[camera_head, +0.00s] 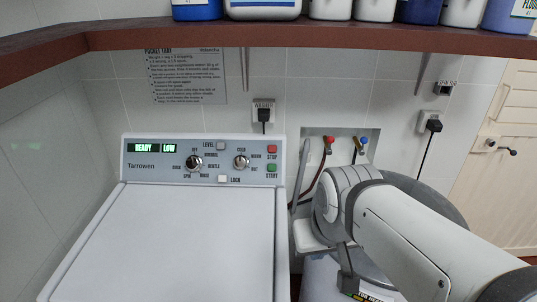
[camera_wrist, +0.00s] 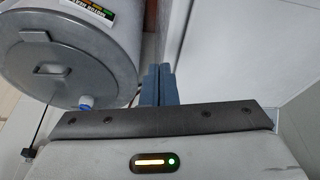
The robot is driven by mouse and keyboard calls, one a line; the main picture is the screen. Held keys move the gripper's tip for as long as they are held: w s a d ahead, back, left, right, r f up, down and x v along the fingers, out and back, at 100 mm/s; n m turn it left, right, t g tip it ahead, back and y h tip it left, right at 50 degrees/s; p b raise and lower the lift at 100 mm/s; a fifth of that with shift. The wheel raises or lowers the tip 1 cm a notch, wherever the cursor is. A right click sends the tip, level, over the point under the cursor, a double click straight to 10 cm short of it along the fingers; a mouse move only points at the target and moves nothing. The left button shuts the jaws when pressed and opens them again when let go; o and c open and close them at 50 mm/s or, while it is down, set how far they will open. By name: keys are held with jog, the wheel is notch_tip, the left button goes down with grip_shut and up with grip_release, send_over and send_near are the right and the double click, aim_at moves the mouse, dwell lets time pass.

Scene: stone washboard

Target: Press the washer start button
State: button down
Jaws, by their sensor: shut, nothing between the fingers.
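The white washer (camera_head: 190,245) stands at the left in the head view, its control panel along the back edge. The green START button (camera_head: 272,168) is at the panel's right end, just below the red STOP button (camera_head: 272,149). The panel display (camera_head: 156,148) reads READY and LOW. In the wrist view my gripper (camera_wrist: 158,72) has its two blue-grey fingers together with nothing between them. The fingers lie between a grey tank and a white panel, apart from the START button. In the head view my arm covers the area right of the washer, and the fingertips cannot be made out.
A grey cylindrical tank (camera_wrist: 80,60) with a label is at the left of the wrist view. A brown shelf (camera_head: 270,37) with bottles hangs above the washer. Red (camera_head: 329,140) and blue (camera_head: 362,140) taps sit in a wall recess. The space above the washer lid is clear.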

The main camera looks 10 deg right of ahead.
jog(key=w+d+r+n+t+h+b, duration=0.15)
jog(key=w+d+n+t, duration=0.3)
jog(key=w, duration=0.95)
jog(key=w+d+r+n+t+h+b, duration=0.1)
jog(key=w+d+n+t+b, duration=0.4)
jog(key=w, duration=1)
jog(key=w+a+f+n+y, duration=0.1)
jog(key=w+f+n+y, duration=0.35)
jog(key=w, duration=0.45)
notch_tip(320, 180, down, 8)
jog(key=a+n+g+y+b, duration=0.1)
jog(key=a+n+g+y, duration=0.1)
jog(key=n+y, duration=0.4)
jog(key=shift+w+n+g+y+b, duration=0.3)
jog(key=shift+w+g+b, duration=0.1)
jog(key=shift+g, duration=0.15)
jog(key=shift+f, duration=0.1)
